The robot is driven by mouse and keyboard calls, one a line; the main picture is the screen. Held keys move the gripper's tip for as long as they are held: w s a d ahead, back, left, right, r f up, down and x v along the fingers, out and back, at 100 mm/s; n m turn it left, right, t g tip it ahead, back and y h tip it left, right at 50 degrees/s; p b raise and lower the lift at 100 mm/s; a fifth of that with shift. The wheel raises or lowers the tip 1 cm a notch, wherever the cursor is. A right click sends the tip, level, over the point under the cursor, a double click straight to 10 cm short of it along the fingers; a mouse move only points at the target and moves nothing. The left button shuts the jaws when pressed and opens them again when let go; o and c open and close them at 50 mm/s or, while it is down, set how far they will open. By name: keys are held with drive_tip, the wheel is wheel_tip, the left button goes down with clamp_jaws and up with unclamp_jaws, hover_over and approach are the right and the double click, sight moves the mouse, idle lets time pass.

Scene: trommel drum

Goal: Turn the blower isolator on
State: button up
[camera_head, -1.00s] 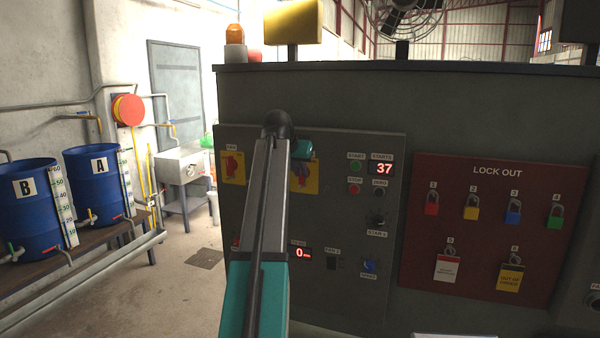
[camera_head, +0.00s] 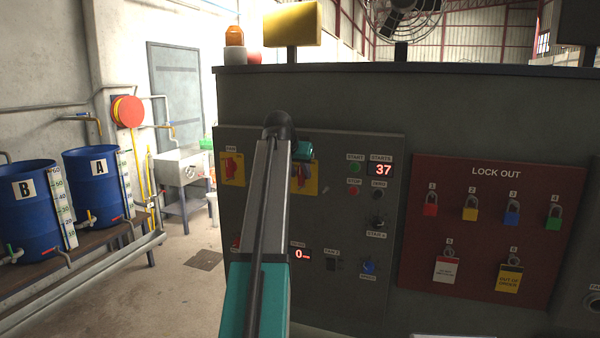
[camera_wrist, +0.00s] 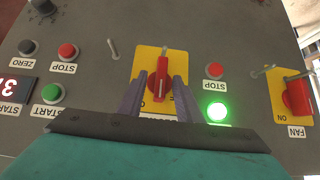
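A red rotary handle (camera_wrist: 162,78) on a yellow plate (camera_wrist: 147,58) sits at the middle of the wrist view, which shows the panel upside down. Its name label is hidden behind my gripper, so I cannot read whether it says blower. The handle stands upright in that view. My gripper (camera_wrist: 160,82) is open, one finger on each side of the handle, with a gap showing on both sides. In the head view the same yellow plate (camera_head: 312,182) is largely hidden by my arm and gripper.
The fan isolator (camera_wrist: 298,97) is beside it, also in the head view (camera_head: 231,168). A lit green button (camera_wrist: 216,112) and a red stop button (camera_wrist: 214,70) lie between them. A thin toggle lever (camera_wrist: 113,49) stands on the other side. A lock-out board (camera_head: 490,230) is at right.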

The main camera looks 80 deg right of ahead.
drive_tip(key=shift+a+r, duration=0.1)
drive_tip(key=b+v, duration=0.2)
drive_tip(key=v, duration=1.1)
drive_tip(key=shift+b, duration=0.35)
drive_tip(key=shift+w+a+r, duration=0.1)
drive_tip(key=shift+a, duration=0.05)
